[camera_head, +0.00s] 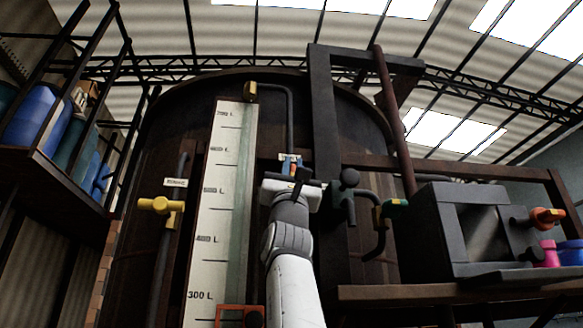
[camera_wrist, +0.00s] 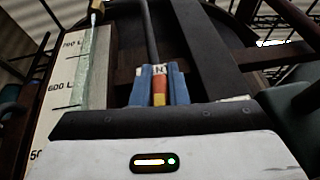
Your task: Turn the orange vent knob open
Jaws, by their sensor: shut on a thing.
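The orange vent knob (camera_wrist: 159,86) shows as an orange and yellow piece between the two blue fingers of my gripper (camera_wrist: 158,92) in the wrist view. The fingers are shut on its sides and hide much of it. A white label, partly covered, is just behind it. In the head view my gripper (camera_head: 291,166) reaches up to the front of the large dark vat (camera_head: 150,130), at the lower end of a thin grey pipe (camera_head: 291,115). Only a small orange bit of the knob shows there. How far the knob is turned cannot be told.
A level scale (camera_head: 222,190) stands left of my arm, with a yellow valve (camera_head: 161,206) further left. A dark valve handle (camera_head: 348,178) is close on the right. A grey box (camera_head: 440,235) and another orange knob (camera_head: 547,216) are far right. Blue drums (camera_head: 38,118) stand on a left rack.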

